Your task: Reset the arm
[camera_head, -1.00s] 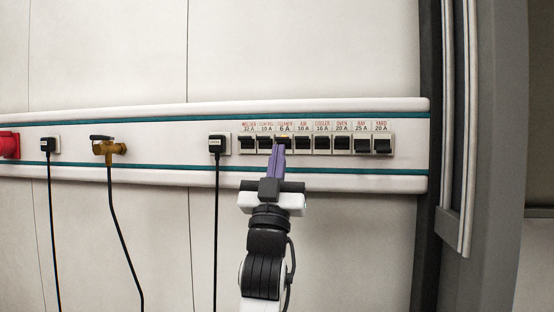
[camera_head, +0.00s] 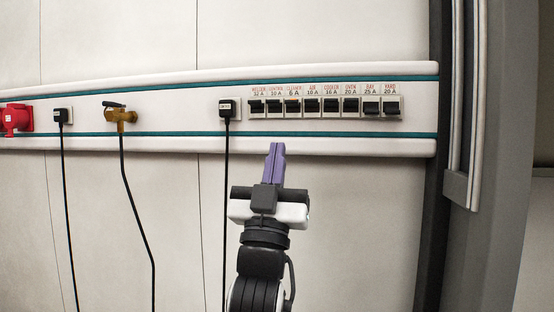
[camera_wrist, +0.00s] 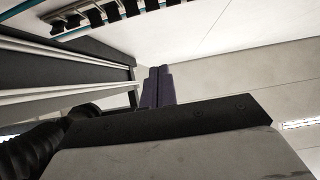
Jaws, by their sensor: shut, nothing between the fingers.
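My gripper (camera_head: 277,147) has slim purple fingers, pressed together and empty. It points up at the wall, with its tips below the breaker row, in front of the rail's lower edge. The row of black breaker switches (camera_head: 331,106) is in full view, under labels such as welder, cleaner, bay and yard. The bay (camera_head: 371,108) and yard (camera_head: 390,108) switches look different in position from the others. In the wrist view the shut fingers (camera_wrist: 157,72) point at the pale wall, and part of the breaker row (camera_wrist: 92,16) shows at the upper left.
Left of the breakers on the white rail are a black plug (camera_head: 227,108), a brass valve (camera_head: 120,115) with a hose, another black plug (camera_head: 62,115) and a red socket (camera_head: 16,118). Cables hang down. A dark upright post (camera_head: 437,210) stands at the right. The wall below is clear.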

